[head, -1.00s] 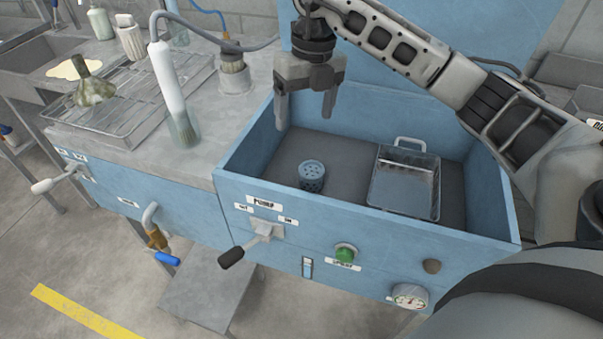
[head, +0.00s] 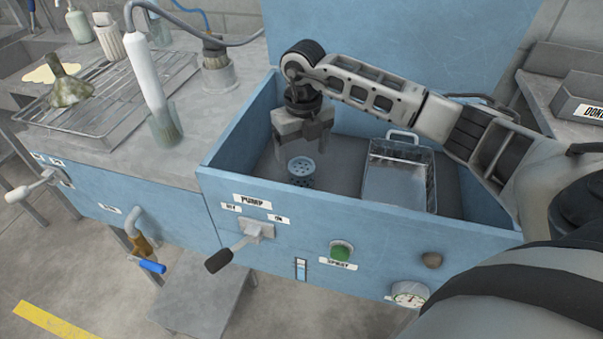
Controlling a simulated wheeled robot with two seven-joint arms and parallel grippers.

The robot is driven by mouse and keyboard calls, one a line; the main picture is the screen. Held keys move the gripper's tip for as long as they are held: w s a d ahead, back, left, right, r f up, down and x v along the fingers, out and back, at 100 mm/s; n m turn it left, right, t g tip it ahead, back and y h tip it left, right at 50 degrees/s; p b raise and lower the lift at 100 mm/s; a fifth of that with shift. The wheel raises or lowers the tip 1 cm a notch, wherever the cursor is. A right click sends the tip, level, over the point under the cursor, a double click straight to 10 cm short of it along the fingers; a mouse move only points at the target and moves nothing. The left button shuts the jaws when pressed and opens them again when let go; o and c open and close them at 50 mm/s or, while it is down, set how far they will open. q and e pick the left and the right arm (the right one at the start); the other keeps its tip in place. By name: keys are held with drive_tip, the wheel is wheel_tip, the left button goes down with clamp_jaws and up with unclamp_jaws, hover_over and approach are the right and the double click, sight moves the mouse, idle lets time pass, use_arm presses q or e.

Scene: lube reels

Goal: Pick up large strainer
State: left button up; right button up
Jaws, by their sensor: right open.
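A round, grey-blue strainer (head: 301,170) with a perforated top and side stands upright on the dark floor of the blue washer tub (head: 350,201), left of its middle. My right gripper (head: 302,155) points down into the tub, its fingers open over the strainer. The fingers appear close to the strainer's top, on either side of it in the picture. I cannot tell whether they touch it. My left gripper is not in view.
A wire-mesh basket (head: 399,180) stands right of the strainer. The tub's walls surround both. Left of the tub are a grey counter with a draining rack (head: 110,112) and a white bottle-like tool (head: 147,70). A grey bin labelled DONE (head: 580,100) is at right.

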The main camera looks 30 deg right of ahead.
sight(301, 165)
drive_tip(key=f, duration=0.5)
drive_tip(key=shift+w+a+p, duration=0.1)
drive_tip(key=shift+a+p, duration=0.1)
drive_tip(key=shift+p, duration=0.1)
drive_tip(key=c, duration=1.3)
